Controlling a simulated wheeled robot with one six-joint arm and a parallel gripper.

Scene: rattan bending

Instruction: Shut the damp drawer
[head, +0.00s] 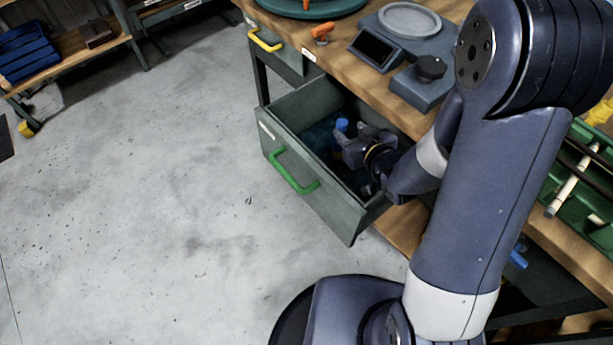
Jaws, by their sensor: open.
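The damp drawer (270,142) is a dark grey-green drawer with a green handle (293,172). It stands pulled well out from under the wooden workbench. My gripper (346,146) is over or inside the drawer's opening, behind its front panel. The jaws are open, next to a small blue object (342,125) in the drawer. I cannot tell whether the gripper touches this object. My wrist and arm hide the drawer's right end and part of its inside.
The workbench (345,75) carries a grey scale-like device (373,48) and an orange clamp-like piece (321,33). A shut drawer with a yellow handle (265,41) is beyond. A green tray (566,205) lies right. The concrete floor left of the drawer is clear.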

